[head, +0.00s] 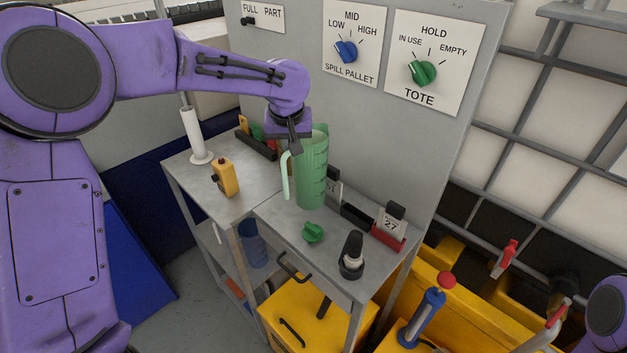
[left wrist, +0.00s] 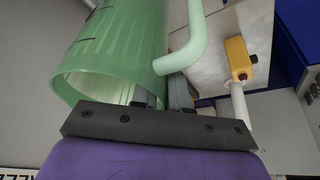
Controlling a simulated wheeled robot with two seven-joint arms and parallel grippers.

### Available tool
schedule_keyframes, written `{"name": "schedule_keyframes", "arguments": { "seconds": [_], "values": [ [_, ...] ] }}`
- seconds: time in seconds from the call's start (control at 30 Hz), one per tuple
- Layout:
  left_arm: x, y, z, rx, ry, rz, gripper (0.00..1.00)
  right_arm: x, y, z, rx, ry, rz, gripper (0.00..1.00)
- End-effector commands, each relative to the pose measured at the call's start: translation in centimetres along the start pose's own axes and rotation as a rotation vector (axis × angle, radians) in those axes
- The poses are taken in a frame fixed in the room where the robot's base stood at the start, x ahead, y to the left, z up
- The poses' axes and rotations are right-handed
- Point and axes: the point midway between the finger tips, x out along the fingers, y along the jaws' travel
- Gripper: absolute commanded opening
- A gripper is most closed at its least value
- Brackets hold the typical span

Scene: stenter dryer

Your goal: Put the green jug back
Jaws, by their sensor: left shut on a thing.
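The translucent green jug (head: 313,175) stands upright at the back of the grey cart top, its handle to the left. Whether its base touches the surface, I cannot tell. My left gripper (head: 296,143) comes down on it from above and is shut on its rim beside the handle. In the left wrist view the jug's open mouth (left wrist: 110,75) faces the gripper. The fingers (left wrist: 165,95) straddle the wall, one seemingly inside and one between wall and handle. My right gripper is out of view.
The cart top (head: 280,215) also holds a green knob-like piece (head: 313,232), a black-capped item (head: 352,255), a red-based date block (head: 390,228) and a yellow device (head: 225,177). A panel with dials (head: 422,74) rises behind. A blue jug (head: 254,243) is on the lower shelf.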

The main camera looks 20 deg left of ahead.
Motion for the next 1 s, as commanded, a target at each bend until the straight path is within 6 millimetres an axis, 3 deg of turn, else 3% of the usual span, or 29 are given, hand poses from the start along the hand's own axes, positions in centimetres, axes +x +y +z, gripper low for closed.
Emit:
{"name": "schedule_keyframes", "arguments": {
  "seconds": [0.4, 0.77, 0.8, 0.87, 1.0],
  "values": [
    [5.2, 0.4, 2.0, 0.004, 0.002, 0.006, 0.0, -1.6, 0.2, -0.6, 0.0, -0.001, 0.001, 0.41],
    [5.7, 0.2, 2.2, 0.003, 0.004, 0.004, 0.0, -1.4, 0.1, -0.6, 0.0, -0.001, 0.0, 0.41],
    [5.9, 0.2, 2.3, 0.003, 0.001, 0.003, 0.21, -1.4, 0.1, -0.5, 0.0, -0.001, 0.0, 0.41],
    [5.9, 0.2, 2.3, 0.003, 0.001, 0.003, 0.4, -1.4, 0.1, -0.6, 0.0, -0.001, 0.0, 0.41],
    [5.8, 0.2, 2.3, 0.004, 0.001, 0.003, 0.4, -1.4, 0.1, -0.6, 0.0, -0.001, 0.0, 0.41]
  ]
}}
